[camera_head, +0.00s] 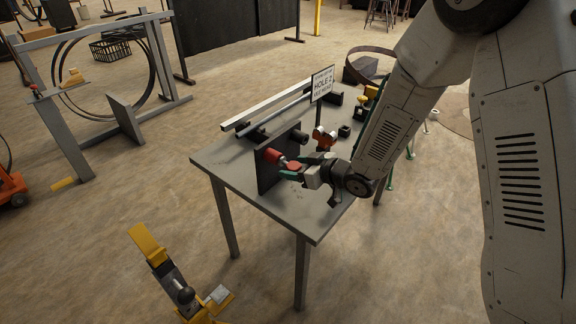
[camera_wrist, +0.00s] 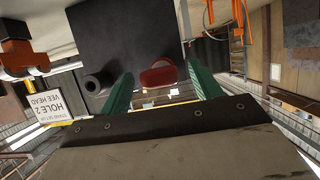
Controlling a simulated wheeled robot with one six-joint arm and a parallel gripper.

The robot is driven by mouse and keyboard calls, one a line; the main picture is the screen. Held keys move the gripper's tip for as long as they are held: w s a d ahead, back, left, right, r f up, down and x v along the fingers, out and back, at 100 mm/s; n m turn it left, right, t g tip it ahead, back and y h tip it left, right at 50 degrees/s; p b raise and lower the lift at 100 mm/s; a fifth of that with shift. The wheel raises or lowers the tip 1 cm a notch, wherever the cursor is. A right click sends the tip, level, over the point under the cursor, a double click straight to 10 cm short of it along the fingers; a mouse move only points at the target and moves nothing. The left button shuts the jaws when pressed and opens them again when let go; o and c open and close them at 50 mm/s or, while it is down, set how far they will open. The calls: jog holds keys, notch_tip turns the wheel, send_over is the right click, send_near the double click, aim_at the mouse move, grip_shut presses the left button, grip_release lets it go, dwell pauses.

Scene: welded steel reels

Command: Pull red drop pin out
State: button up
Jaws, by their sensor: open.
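The red drop pin (camera_head: 272,156) sticks out of the face of an upright dark plate (camera_head: 268,178) on a grey steel table. In the wrist view the red pin (camera_wrist: 158,76) shows as a rounded red end, in front of the dark plate (camera_wrist: 120,40). My gripper (camera_head: 291,167) is open at the pin. The pin's shaft is hidden in these views.
A dark round stub (camera_wrist: 98,83) projects from the same plate beside the pin. A sign reading HOLE 2 (camera_head: 322,84) and an orange-and-black part (camera_head: 324,138) stand close behind. Long grey bars (camera_head: 268,107) lie along the table's back. The table's front (camera_head: 300,215) is clear.

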grip_shut()
jog(key=shift+s+d, duration=0.4)
jog(key=shift+d, duration=0.15)
dwell(0.4)
jog(key=s+d, duration=0.6)
jog(key=d, duration=0.2)
jog(key=shift+s+d, duration=0.3)
jog(key=shift+s, duration=0.05)
dwell(1.2)
